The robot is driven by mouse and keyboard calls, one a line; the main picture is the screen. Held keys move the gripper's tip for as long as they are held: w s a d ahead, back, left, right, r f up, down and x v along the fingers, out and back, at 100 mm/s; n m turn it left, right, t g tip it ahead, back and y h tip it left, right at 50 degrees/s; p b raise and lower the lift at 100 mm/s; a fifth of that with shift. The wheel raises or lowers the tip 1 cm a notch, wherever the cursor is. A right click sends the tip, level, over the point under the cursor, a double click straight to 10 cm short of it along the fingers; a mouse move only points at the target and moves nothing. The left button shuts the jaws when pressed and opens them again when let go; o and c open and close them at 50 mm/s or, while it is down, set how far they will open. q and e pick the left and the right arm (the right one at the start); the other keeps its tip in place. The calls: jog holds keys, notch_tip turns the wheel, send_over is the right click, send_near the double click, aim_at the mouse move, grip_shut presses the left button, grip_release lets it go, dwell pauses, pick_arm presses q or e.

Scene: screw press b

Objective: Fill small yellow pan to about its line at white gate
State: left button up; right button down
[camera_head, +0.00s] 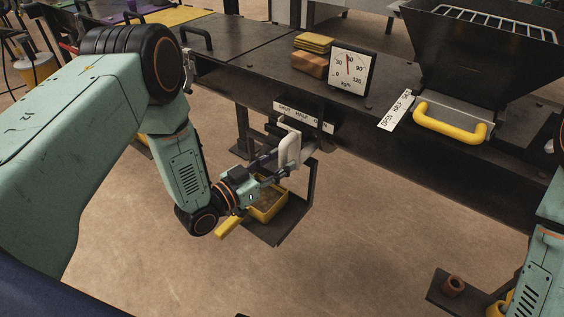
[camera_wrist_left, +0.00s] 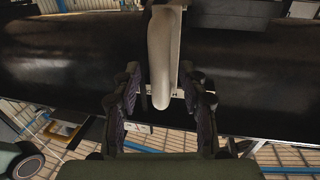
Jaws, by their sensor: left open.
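The small yellow pan (camera_head: 284,207) sits on a dark shelf below the press bed, partly hidden behind my left gripper. Its yellow handle (camera_head: 229,222) points toward the front left. Something brownish shows inside; I cannot make out its level or the line. The white gate handle (camera_head: 291,150) stands upright above the pan, under a strip marked shut, half, open (camera_head: 304,117). My left gripper (camera_head: 279,164) is open at the handle. In the left wrist view the white handle (camera_wrist_left: 160,55) stands between the spread fingers, with gaps on both sides. My right gripper does not show.
A dial marked kg/h (camera_head: 352,71) stands on the bench beside brown and yellow blocks (camera_head: 311,54). At the right is a dark hopper (camera_head: 470,55) with a yellow handle (camera_head: 450,124). A low shelf (camera_head: 438,292) at bottom right bears a brown cylinder. Open floor lies in front.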

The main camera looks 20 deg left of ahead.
pick_arm(q)
jog(key=shift+x, duration=0.95)
jog(key=shift+s, duration=0.1)
jog(key=shift+a, duration=0.1)
jog(key=shift+c, duration=0.6)
grip_shut()
jog(key=shift+f, duration=0.1)
